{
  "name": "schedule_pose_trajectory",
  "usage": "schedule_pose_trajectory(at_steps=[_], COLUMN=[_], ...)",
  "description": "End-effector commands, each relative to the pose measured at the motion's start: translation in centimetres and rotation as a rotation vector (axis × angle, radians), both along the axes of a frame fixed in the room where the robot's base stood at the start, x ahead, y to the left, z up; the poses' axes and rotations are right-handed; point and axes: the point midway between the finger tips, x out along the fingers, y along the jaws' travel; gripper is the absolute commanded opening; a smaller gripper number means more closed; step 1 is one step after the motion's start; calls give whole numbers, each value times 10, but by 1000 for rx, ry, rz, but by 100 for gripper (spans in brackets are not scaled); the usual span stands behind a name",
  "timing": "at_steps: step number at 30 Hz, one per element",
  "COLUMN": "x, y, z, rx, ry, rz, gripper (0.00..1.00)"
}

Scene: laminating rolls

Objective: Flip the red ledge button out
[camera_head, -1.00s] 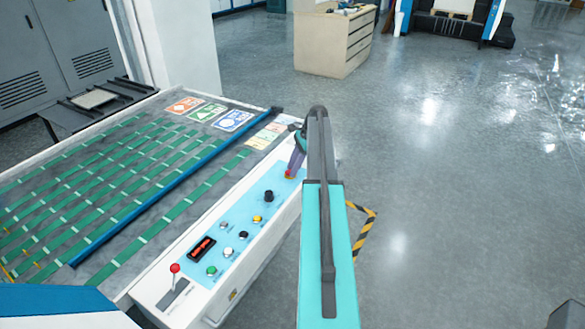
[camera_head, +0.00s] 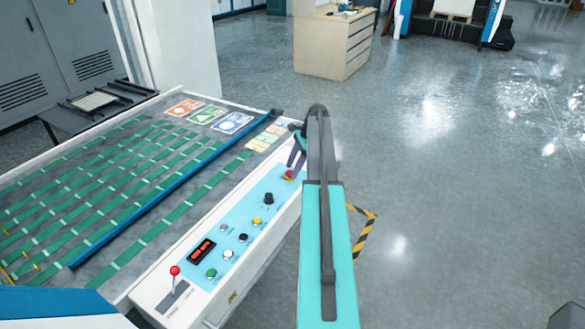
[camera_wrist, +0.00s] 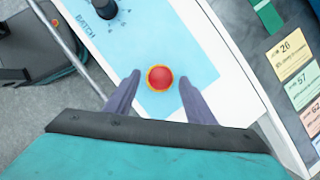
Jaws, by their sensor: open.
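The red button (camera_wrist: 160,78), with a yellow ring around it, sits at the far end of the light blue control panel (camera_wrist: 140,45). In the head view the red button (camera_head: 289,175) is just below my gripper (camera_head: 297,158). In the wrist view my gripper (camera_wrist: 159,82) is open, with one finger on each side of the button and a visible gap to each. Nothing is held. I cannot tell how far above the panel the fingertips are.
A black knob (camera_head: 269,198), several small buttons, a red display (camera_head: 202,249) and a red-tipped lever (camera_head: 175,271) line the panel. A blue bar (camera_head: 160,200) crosses the green-striped bed to the left. Open floor lies to the right.

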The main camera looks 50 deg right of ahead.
Motion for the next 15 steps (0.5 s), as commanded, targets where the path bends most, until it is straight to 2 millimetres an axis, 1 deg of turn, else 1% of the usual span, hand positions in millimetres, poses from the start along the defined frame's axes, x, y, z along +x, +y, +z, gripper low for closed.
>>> schedule_pose_trajectory(at_steps=[5,8,15], x=[-1,-2,-8], y=[-2,-5,-15], z=[5,11,36], rx=[0,0,-2], ry=[0,-1,-1], rz=[0,0,-1], gripper=[50,50,50])
